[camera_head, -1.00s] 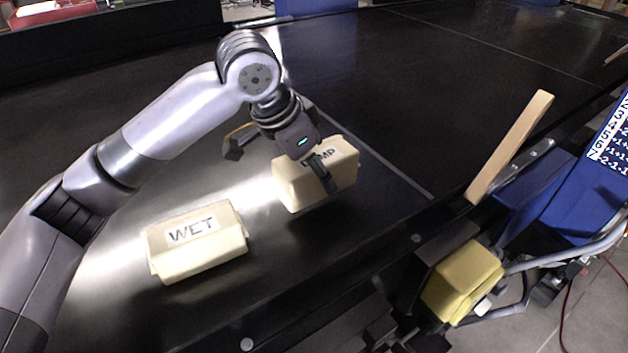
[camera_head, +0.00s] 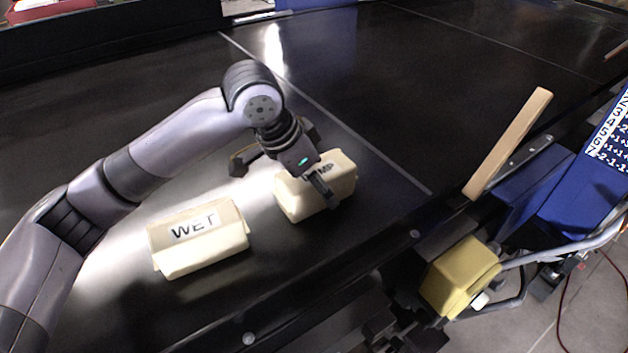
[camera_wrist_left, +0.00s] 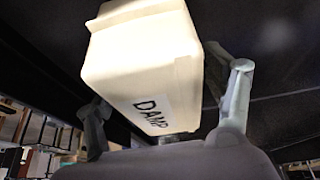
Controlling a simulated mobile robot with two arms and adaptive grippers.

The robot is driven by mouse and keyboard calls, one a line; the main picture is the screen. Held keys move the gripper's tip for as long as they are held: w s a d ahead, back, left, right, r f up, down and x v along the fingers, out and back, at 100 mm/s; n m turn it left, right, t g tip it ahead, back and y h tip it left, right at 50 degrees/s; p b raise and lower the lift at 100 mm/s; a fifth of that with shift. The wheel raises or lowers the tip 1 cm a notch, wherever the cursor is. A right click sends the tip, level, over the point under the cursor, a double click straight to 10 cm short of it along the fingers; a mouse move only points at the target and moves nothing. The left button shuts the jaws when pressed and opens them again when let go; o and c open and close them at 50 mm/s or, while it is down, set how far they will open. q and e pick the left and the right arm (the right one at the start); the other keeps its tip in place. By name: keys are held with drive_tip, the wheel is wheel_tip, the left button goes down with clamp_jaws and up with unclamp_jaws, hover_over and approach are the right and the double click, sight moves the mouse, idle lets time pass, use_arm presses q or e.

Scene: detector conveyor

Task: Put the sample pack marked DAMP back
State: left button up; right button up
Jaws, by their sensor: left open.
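The DAMP sample pack (camera_head: 300,196), a cream block with a label, sits on the dark conveyor belt, right of the WET pack. My left gripper (camera_head: 284,184) is over it, open, with one finger on its near right side and the other beyond its left side. In the left wrist view the pack (camera_wrist_left: 145,65) lies between the spread fingers (camera_wrist_left: 168,108), with the DAMP label facing the camera. Contact with the far finger is hidden in the head view. The similar WET pack (camera_head: 198,240) lies on the belt to the left. My right gripper is not in view.
A pale wooden bar (camera_head: 508,145) stands at the belt's right edge. The belt (camera_head: 400,90) behind the packs is clear.

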use_arm(q)
drive_tip(key=shift+r, duration=0.15)
drive_tip(key=shift+a+r, duration=0.1)
drive_tip(key=shift+r, duration=0.2)
drive_tip(key=b+v, duration=0.2)
drive_tip(key=v, duration=0.9)
drive_tip(key=shift+s+a+r+b, duration=0.1)
drive_tip(key=shift+r+b, duration=0.05)
drive_tip(key=shift+b, duration=0.25)
